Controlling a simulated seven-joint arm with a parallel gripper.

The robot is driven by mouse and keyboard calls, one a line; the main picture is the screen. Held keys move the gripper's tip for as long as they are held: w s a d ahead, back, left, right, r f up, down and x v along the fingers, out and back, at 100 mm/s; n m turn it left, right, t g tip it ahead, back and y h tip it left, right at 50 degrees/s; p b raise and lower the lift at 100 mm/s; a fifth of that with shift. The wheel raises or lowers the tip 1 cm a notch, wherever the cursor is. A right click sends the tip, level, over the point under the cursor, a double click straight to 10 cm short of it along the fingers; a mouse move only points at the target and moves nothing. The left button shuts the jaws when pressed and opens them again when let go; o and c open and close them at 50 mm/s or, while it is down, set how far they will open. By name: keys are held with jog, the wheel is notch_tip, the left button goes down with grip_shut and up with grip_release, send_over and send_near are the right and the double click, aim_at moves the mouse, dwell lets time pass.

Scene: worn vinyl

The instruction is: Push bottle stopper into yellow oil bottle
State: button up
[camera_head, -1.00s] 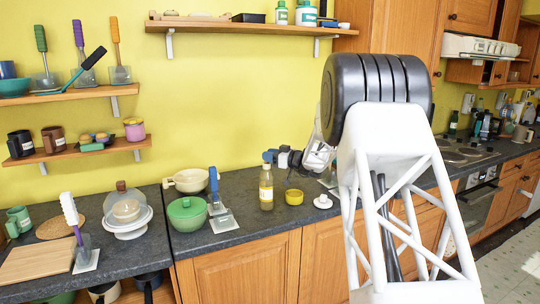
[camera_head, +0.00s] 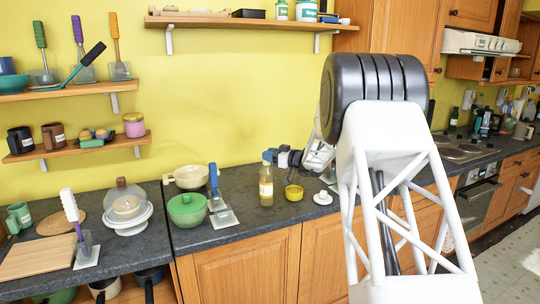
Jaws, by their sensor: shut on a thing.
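The yellow oil bottle (camera_head: 266,187) stands upright on the dark counter, with a pale label on its front. My gripper (camera_head: 268,157) reaches in from the right, its blue fingers at the bottle's mouth. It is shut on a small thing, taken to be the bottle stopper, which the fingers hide. I cannot tell whether the stopper is in the neck or only on it.
A yellow bowl (camera_head: 293,191) and a small white round object (camera_head: 322,198) stand right of the bottle. My arm covers the counter further right.

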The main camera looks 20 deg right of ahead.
jog(key=shift+f, duration=0.2)
jog(key=o, duration=1.3)
jog(key=shift+r, duration=0.1)
jog(key=shift+v, duration=2.25)
dwell(0.3)
jog(key=v, duration=0.7)
jog(key=shift+s+d, duration=0.25)
jog(key=shift+s, duration=0.05)
dwell(0.6)
